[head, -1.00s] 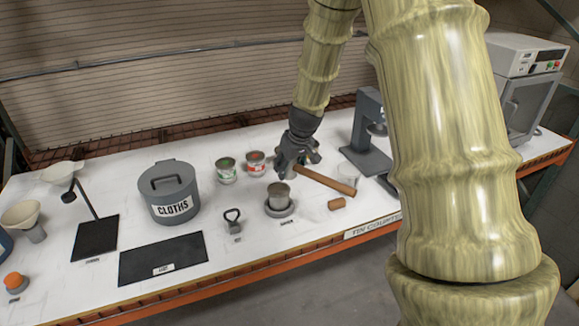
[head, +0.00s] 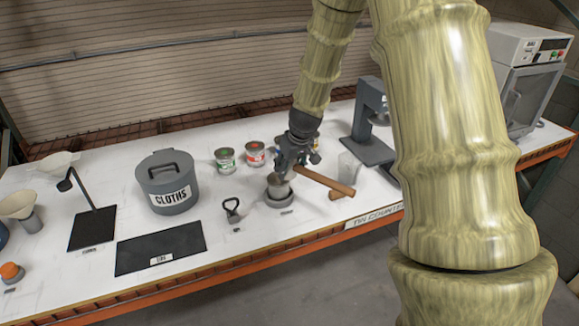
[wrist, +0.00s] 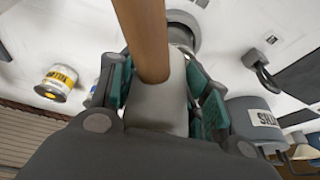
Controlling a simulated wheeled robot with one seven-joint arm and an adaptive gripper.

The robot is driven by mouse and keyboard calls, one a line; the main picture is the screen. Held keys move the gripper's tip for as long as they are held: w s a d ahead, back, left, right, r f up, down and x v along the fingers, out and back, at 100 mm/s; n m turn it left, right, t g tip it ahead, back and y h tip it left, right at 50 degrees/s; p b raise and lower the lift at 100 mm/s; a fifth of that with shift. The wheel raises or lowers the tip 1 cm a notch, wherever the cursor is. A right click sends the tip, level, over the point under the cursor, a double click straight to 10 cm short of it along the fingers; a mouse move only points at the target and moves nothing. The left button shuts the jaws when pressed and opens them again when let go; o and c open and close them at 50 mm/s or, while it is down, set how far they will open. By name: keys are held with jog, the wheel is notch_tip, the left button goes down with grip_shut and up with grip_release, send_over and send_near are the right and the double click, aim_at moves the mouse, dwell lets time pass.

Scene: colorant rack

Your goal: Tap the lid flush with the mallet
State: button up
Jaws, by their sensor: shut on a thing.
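My gripper (head: 288,162) is shut on the grey head of the mallet. The mallet's brown handle (head: 325,182) sticks out to the right and slightly down. In the wrist view, the mallet's head (wrist: 158,105) sits between the teal finger pads, with the handle rising to the top edge. A small metal tin (head: 279,188) stands in a round grey holder (head: 280,201), just below the mallet head. The gripper and mallet hide the tin's top, so I cannot tell the lid's seating or whether the mallet touches it.
Green-labelled (head: 225,160) and red-labelled (head: 256,155) tins stand behind the gripper. A clear cup (head: 349,167) and a grey press stand (head: 368,130) are right.

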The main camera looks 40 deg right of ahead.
notch_tip(320, 180, down, 2)
jog(key=shift+f+b, duration=0.25)
jog(key=shift+b, duration=0.35)
jog(key=shift+d+r, duration=0.1)
jog(key=shift+c, duration=0.6)
notch_tip(320, 180, up, 5)
jog(key=p, duration=0.4)
jog(key=shift+r, duration=0.15)
